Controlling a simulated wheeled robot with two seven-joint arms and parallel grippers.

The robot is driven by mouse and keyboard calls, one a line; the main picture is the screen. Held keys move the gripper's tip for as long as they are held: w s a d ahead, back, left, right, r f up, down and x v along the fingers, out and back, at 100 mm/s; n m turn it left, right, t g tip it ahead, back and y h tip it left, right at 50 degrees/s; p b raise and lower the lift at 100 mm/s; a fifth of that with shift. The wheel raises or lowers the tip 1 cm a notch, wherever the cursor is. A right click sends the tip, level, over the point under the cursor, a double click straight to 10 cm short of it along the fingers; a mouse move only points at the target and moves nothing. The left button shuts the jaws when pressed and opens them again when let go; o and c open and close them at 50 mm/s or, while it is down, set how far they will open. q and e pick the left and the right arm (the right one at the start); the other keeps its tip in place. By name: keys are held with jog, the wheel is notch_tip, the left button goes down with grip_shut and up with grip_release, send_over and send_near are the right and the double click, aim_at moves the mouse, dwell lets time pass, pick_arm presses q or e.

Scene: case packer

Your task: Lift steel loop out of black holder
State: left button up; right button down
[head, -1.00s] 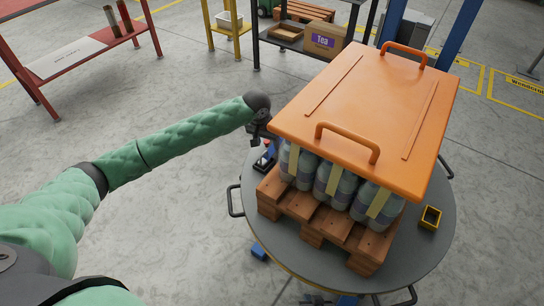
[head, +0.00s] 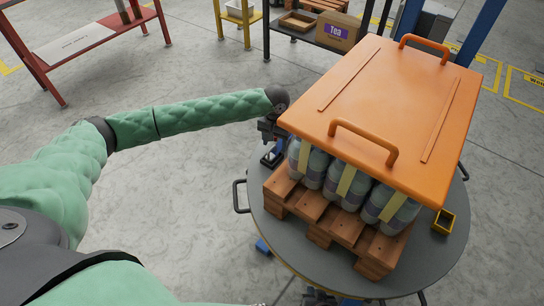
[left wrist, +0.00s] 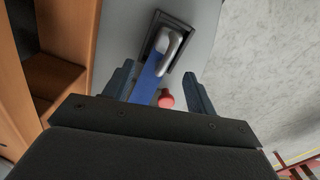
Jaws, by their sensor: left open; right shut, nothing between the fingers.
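In the left wrist view a grey steel loop (left wrist: 174,44) sits in the black holder (left wrist: 157,29), with a blue strap (left wrist: 148,79) running from it toward me. A small red ball (left wrist: 166,99) lies near the strap's end. My left gripper (left wrist: 160,86) is open, its fingers on either side of the strap and ball, not closed on anything. In the head view my left gripper (head: 269,132) hangs above the holder (head: 271,157) at the turntable's left edge; the loop is not clear there. My right gripper (head: 318,297) is low at the bottom edge, shut and empty.
A grey round turntable (head: 300,242) carries a wooden pallet (head: 313,208) of strapped jars (head: 347,186) under an orange lid (head: 385,105), close right of my left gripper. A yellow-edged bin (head: 443,222) stands at right. Open floor lies left of the turntable.

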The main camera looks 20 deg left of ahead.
aim_at(275, 151)
pick_arm(q)
jog(key=shift+f, duration=1.5)
jog(key=c, duration=1.2)
jog(key=shift+d, duration=0.1)
jog(key=shift+r, duration=0.1)
